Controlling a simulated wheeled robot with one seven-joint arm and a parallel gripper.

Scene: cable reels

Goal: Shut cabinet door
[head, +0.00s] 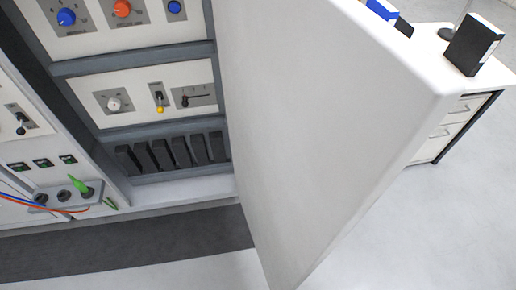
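The cabinet door (325,130) is a large plain white panel in the head view. It stands open, swung out toward me from the right side of the cabinet (190,190). Its near edge is at the right and its lower corner runs off the bottom of the picture. The cabinet's inside is exposed, with panels of knobs, including a blue knob (66,17) and an orange knob (122,8), a yellow-tipped lever (159,101) and a row of dark modules (172,153). No handle shows on the door. My gripper is not in view.
Left of the cabinet, a panel has a black lever (20,124), a green plug (78,184) and red and blue cables. Behind the door at right stands a white desk (432,50) with drawers and a black box (472,44). The floor (420,235) at lower right is clear.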

